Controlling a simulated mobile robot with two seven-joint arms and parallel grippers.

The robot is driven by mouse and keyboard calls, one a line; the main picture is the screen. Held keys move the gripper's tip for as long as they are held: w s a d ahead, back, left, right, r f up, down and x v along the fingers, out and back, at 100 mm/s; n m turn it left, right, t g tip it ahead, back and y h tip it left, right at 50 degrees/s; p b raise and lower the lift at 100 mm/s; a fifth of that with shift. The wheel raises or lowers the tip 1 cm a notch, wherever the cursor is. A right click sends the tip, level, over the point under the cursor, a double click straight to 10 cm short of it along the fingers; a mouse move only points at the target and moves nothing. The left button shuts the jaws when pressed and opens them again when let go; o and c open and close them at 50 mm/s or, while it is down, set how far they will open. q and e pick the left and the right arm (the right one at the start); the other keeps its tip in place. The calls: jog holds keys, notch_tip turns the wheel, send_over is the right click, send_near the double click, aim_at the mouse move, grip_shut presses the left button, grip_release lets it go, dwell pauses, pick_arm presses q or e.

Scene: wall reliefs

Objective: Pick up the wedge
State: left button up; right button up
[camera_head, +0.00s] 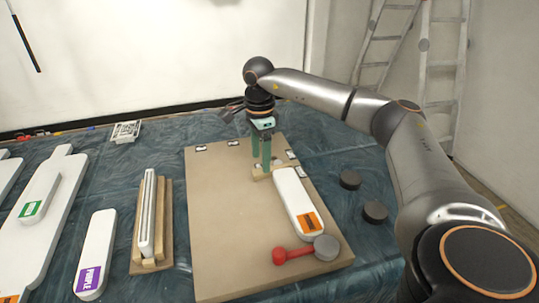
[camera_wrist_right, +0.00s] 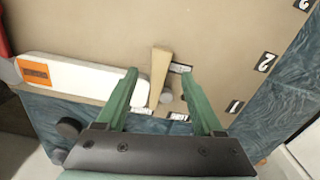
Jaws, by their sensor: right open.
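The wedge (camera_wrist_right: 160,75) is a light wooden tapered piece on the tan board, beside the end of a white block with an orange label (camera_head: 298,203). It also shows in the head view (camera_head: 262,175), partly hidden by my fingers. My right gripper (camera_head: 262,165) points down over the board with its green fingers at the wedge. In the wrist view the right gripper (camera_wrist_right: 160,74) is open, with one finger to each side of the wedge. I cannot tell whether either finger touches it. My left gripper is not in view.
The tan board (camera_head: 225,225) lies on a blue cloth. A red-handled tool with a grey round head (camera_head: 325,247) lies at its near edge. Two dark discs (camera_head: 350,180) sit to the right. A wooden holder (camera_head: 165,215) and a purple-labelled white block (camera_head: 96,245) lie left.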

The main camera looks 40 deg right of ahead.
aim_at(261, 171)
notch_tip(261, 171, down, 4)
jog(key=shift+r, duration=0.15)
grip_shut()
dwell(0.5)
